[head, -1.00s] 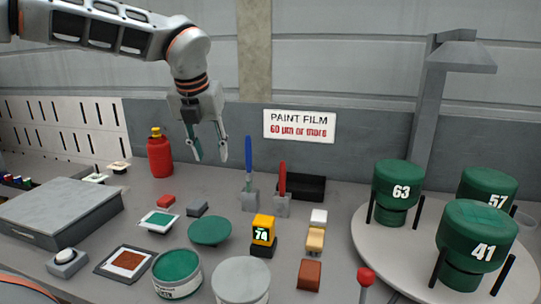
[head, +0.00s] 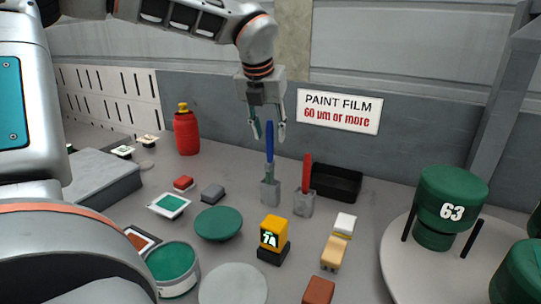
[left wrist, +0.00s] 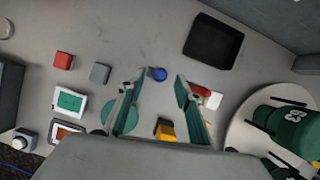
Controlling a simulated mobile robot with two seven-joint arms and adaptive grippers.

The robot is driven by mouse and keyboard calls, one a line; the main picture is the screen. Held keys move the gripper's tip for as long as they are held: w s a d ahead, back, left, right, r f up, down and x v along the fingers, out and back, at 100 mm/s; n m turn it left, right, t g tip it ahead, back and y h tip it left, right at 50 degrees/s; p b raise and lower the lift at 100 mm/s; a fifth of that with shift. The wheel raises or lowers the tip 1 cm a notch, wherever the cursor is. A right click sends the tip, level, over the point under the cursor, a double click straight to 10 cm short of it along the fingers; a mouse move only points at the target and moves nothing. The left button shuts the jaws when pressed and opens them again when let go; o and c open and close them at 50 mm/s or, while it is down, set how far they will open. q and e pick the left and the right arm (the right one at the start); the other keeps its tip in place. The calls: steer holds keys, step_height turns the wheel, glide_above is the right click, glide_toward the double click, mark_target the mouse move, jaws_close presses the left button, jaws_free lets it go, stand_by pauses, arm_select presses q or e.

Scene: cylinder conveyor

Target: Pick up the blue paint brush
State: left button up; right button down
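The blue paint brush (head: 269,142) stands upright in a small grey holder (head: 270,193) on the table. My left gripper (head: 268,133) is open, pointing down, with its fingertips at the upper part of the blue handle. In the left wrist view, the blue handle's end (left wrist: 158,74) shows between the two spread fingers (left wrist: 160,80), apart from both. The gripper holds nothing. My right gripper is not in view.
A red brush (head: 307,172) stands in its own holder just right. A black tray (head: 338,195) lies behind it. A turntable (head: 395,255) with green containers is right.

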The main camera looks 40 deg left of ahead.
mark_target(270, 161)
arm_select(q)
steer(key=x, duration=0.4)
steer(key=shift+a, duration=0.2)
steer(key=shift+c, duration=0.3)
jaws_close()
steer(key=shift+r, duration=0.1)
